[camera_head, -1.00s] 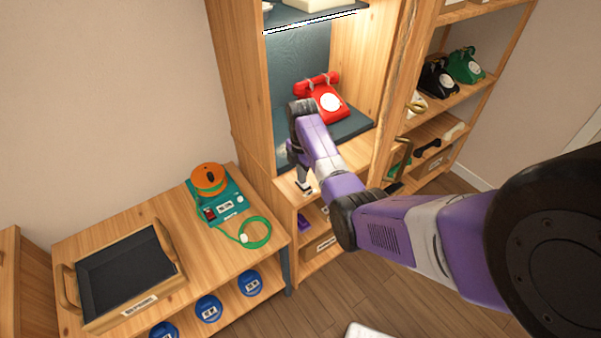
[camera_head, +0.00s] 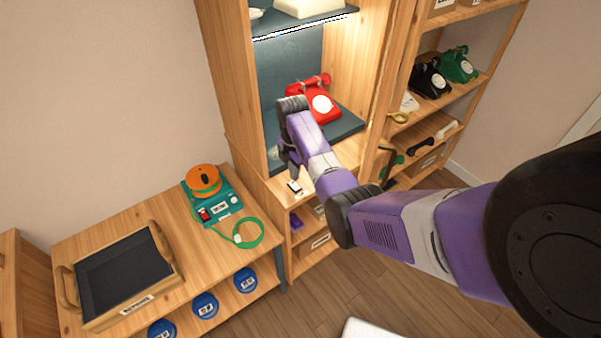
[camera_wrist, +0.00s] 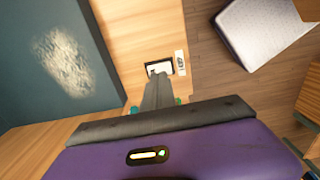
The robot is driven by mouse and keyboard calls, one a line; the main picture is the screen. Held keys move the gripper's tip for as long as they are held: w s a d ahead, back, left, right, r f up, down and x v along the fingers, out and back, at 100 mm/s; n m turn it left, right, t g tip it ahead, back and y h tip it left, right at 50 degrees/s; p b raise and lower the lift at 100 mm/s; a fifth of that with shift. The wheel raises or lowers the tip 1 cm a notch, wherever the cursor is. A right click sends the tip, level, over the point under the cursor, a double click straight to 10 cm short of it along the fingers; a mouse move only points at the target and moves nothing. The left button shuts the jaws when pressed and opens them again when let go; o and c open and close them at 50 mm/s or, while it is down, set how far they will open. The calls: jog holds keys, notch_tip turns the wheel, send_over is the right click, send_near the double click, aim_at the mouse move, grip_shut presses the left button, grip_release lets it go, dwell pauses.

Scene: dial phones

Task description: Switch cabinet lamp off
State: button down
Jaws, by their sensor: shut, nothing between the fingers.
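The cabinet lamp (camera_head: 305,25) is a lit white strip under the cabinet's upper shelf. A small black-framed switch with a white face (camera_head: 295,187) sits on the cabinet's wooden front ledge, below the lit compartment. The wrist view shows the switch (camera_wrist: 167,66) with a white label (camera_wrist: 181,63) beside it. My gripper (camera_wrist: 158,77) is shut and empty. Its fingertips point at the switch and overlap its near edge in the wrist view; I cannot tell whether they touch. In the head view my wrist hides most of the fingers.
A red dial phone (camera_head: 316,103) stands inside the lit compartment, behind my wrist. Wooden cabinet sides flank it. A left table holds a teal device (camera_head: 222,205) with a green cable, and a dark-bottomed tray (camera_head: 153,290). Open shelves with black and green phones (camera_head: 458,65) stand at right.

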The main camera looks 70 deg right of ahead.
aim_at(295, 185)
notch_tip(295, 185, up, 11)
jog(key=b, duration=0.2)
dwell(0.5)
